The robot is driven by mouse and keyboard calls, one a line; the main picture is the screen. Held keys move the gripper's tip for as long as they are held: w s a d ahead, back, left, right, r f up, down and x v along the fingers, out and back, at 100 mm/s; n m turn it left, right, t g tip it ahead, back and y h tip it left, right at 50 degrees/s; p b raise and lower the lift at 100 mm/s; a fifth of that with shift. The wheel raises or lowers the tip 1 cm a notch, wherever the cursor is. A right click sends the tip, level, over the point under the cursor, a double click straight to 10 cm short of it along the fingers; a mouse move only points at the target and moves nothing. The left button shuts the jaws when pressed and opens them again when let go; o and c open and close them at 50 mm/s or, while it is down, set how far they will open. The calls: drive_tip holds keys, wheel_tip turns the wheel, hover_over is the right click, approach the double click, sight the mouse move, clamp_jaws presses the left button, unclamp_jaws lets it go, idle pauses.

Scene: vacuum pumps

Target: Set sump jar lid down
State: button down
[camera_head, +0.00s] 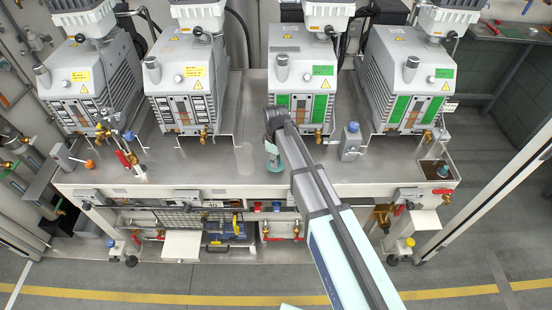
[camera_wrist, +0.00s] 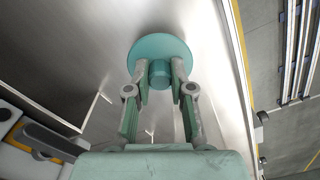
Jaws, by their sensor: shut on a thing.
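The sump jar lid is a round teal disc with a small teal knob; it shows in the wrist view (camera_wrist: 160,48) and, small and partly hidden by my arm, in the head view (camera_head: 277,166). My gripper (camera_wrist: 159,76) has its two fingers closed on the knob from both sides; in the head view my gripper (camera_head: 273,150) is over the middle of the steel bench top (camera_head: 225,165). The disc lies over bare steel; I cannot tell whether it touches the surface. I cannot make out the sump jar for certain.
Several grey vacuum pumps (camera_head: 190,80) line the back of the bench. A grey block with a blue knob (camera_head: 351,142) stands right of my gripper. Bare steel lies left of my gripper.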

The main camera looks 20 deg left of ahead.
drive_tip(key=shift+f, duration=0.1)
idle(0.3)
drive_tip(key=shift+f+b, duration=0.3)
drive_tip(key=shift+f, duration=0.35)
drive_tip(key=shift+f, duration=0.2)
idle(0.3)
drive_tip(key=c, duration=0.9)
unclamp_jaws()
drive_tip(key=shift+c, duration=0.2)
drive_tip(key=shift+c, duration=0.3)
drive_tip(key=c, duration=0.3)
drive_tip(key=shift+c, duration=0.2)
drive_tip(key=shift+r, duration=0.15)
